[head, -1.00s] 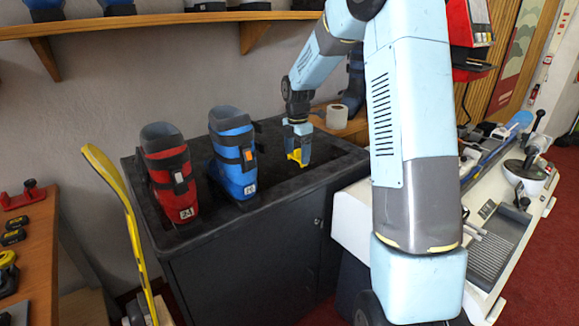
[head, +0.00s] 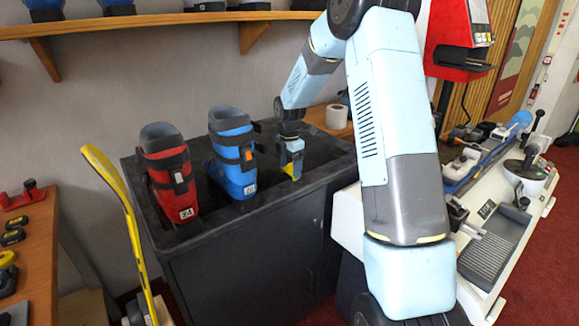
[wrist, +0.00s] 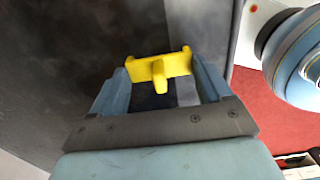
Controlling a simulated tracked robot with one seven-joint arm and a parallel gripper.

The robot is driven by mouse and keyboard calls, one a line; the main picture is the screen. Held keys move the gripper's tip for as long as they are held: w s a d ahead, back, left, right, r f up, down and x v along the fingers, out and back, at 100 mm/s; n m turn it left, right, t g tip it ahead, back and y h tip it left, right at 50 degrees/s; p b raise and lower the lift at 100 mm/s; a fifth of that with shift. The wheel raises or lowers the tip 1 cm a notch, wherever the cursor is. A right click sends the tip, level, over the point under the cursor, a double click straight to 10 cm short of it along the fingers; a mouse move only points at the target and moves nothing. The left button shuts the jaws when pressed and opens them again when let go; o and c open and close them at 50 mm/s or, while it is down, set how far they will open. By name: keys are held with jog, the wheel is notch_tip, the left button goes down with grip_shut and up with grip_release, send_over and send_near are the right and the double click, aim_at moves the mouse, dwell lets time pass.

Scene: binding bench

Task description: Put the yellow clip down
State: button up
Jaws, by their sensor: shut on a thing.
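The yellow clip (wrist: 158,68) is between the two fingers of my gripper (wrist: 160,85) in the wrist view, with a stub pointing back toward the palm. In the head view my gripper (head: 291,163) points down over the right part of the black bench top (head: 270,198), to the right of the blue boot. The yellow clip (head: 291,171) shows as a small yellow patch at the fingertips there. Whether it touches the bench top cannot be told.
A red boot (head: 170,175) and a blue boot (head: 234,160) stand on the left of the bench top. A white roll (head: 336,116) is behind. A white machine (head: 490,215) stands to the right. The bench top around my gripper looks clear.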

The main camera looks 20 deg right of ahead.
aim_at(290, 164)
jog(key=o, duration=1)
notch_tip(290, 164, up, 12)
jog(key=f, duration=0.1)
jog(key=s+r+m+t, duration=0.1)
jog(key=s+r+m, duration=0.5)
jog(key=s+r, duration=0.4)
jog(key=shift+s+d+r+m+t, duration=0.1)
jog(key=shift+s+r+m+t, duration=0.65)
jog(key=shift+s+m, duration=3.1)
jog(key=shift+s+d+r+m+t, duration=0.1)
jog(key=shift+s+r+m+t, duration=1.1)
jog(key=shift+s, duration=4.9)
jog(key=shift+s+d+r+m+t, duration=0.1)
jog(key=shift+s+m+t, duration=0.25)
jog(key=shift+s+m, duration=3.75)
